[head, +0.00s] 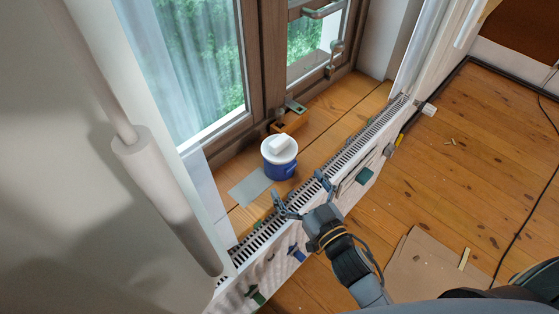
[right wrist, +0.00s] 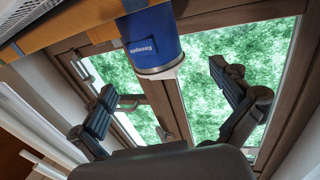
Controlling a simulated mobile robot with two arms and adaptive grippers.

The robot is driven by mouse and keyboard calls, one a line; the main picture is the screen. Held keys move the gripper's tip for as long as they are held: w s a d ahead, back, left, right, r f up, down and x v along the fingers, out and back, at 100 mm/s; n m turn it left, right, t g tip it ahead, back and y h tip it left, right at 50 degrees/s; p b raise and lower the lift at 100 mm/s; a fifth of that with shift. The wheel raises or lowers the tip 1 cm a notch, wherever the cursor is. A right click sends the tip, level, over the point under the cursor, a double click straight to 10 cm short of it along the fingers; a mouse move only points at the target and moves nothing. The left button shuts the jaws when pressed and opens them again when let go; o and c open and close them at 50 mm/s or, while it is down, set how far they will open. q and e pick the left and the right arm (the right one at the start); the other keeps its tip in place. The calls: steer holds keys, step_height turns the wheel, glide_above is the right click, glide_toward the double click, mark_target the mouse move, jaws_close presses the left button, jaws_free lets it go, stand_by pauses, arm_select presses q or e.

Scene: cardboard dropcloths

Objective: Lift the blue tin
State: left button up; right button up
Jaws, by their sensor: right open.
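The blue tin (head: 281,172) stands upright on the wooden window sill, with a pale round top. In the right wrist view the tin (right wrist: 150,42) appears upside down, with light lettering and a pale rim. My right gripper (head: 299,188) is open and empty over the slotted grille, just in front of the tin. In the right wrist view its two fingers are spread on either side of the tin's line, with the tin beyond the fingertips. No contact shows. My left gripper is not in view.
A small white block (head: 280,143) rests on the tin's top. A grey sheet (head: 249,187) lies left of the tin, and an orange-brown object (head: 289,122) sits behind it by the window frame. The slotted grille (head: 352,150) runs along the sill's front. The sill to the right is clear.

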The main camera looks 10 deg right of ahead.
mark_target(280, 153)
steer(key=x, duration=0.6)
steer(key=p+x, duration=0.1)
steer(key=x, duration=0.2)
steer(key=shift+w+d+r+p, duration=0.25)
steer(key=shift+w+d+p, duration=0.05)
steer(key=shift+w, duration=0.2)
steer(key=shift+w+a, duration=0.1)
steer(key=shift+w, duration=0.2)
steer(key=c, duration=1.8)
steer(key=shift+c, duration=0.4)
